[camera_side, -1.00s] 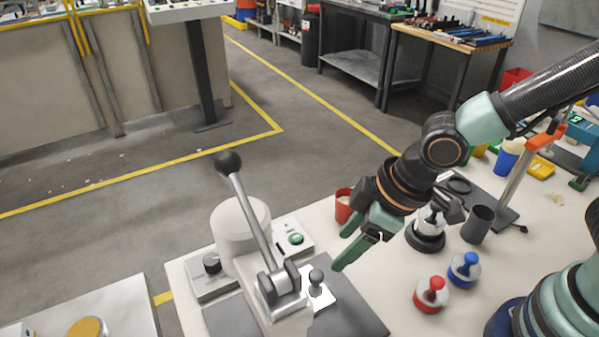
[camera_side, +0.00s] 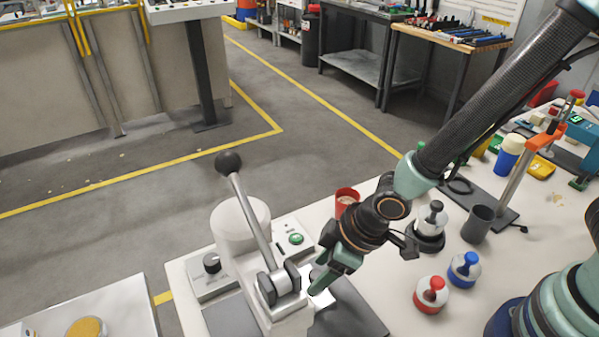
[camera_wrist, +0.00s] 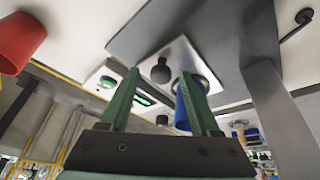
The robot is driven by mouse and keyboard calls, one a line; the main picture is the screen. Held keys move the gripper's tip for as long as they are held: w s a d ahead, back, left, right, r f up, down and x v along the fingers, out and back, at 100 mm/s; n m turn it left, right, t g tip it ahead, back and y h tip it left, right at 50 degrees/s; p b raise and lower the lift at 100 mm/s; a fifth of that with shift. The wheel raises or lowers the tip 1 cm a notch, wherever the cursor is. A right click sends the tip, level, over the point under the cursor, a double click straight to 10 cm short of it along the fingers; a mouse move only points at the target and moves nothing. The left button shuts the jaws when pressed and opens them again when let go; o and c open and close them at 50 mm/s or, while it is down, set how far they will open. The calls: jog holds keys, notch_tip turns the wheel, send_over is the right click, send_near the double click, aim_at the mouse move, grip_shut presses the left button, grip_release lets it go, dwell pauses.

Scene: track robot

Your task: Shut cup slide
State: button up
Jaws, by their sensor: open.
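The cup slide shows in the wrist view as a dark rounded knob (camera_wrist: 160,71) on a pale metal plate (camera_wrist: 172,52). The knob lies between the two finger tips in the picture; I cannot tell how near it is in depth. My gripper (camera_side: 318,283) is open, low over the plate, just right of the lever bracket, and hides most of the knob in the side view. Its two green fingers (camera_wrist: 159,78) stand apart with nothing held between them. The press has a long lever with a black ball (camera_side: 228,162), leaning up and left.
A red cup (camera_side: 346,199) stands behind my gripper. A green button (camera_side: 296,239) is on the panel behind. The dark mat (camera_side: 352,318) is clear at the front.

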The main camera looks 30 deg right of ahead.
grip_shut()
jog(key=shift+w, duration=0.1)
dwell(1.4)
